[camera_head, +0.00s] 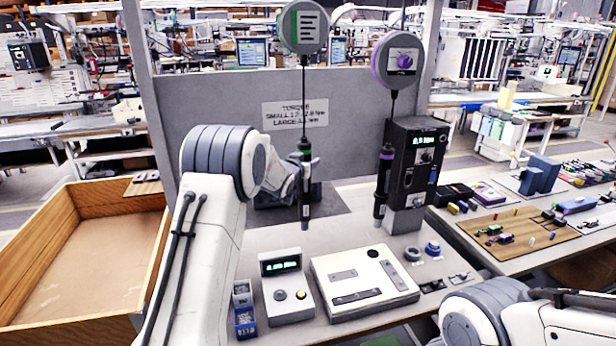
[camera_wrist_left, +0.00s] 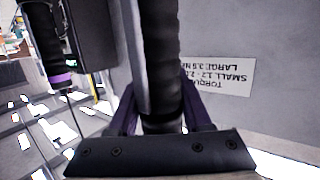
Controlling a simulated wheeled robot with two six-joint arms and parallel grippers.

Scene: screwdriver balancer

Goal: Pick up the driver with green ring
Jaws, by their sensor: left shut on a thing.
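The driver with the green ring (camera_head: 305,191) hangs upright on a cord below a round balancer with a green stripe (camera_head: 303,27). My left gripper (camera_head: 303,168) is shut around its body, just below the green ring. In the left wrist view the dark driver body (camera_wrist_left: 162,50) fills the middle, between the purple fingers of my left gripper (camera_wrist_left: 161,112). A second driver, with a purple ring (camera_head: 382,189), hangs to the right below a purple-rimmed balancer (camera_head: 397,61); it also shows in the left wrist view (camera_wrist_left: 45,45). My right gripper is out of view.
A tall black display unit (camera_head: 414,165) stands right of the purple driver. A grey panel (camera_head: 225,115) stands behind. An empty wooden crate (camera_head: 85,250) is at left.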

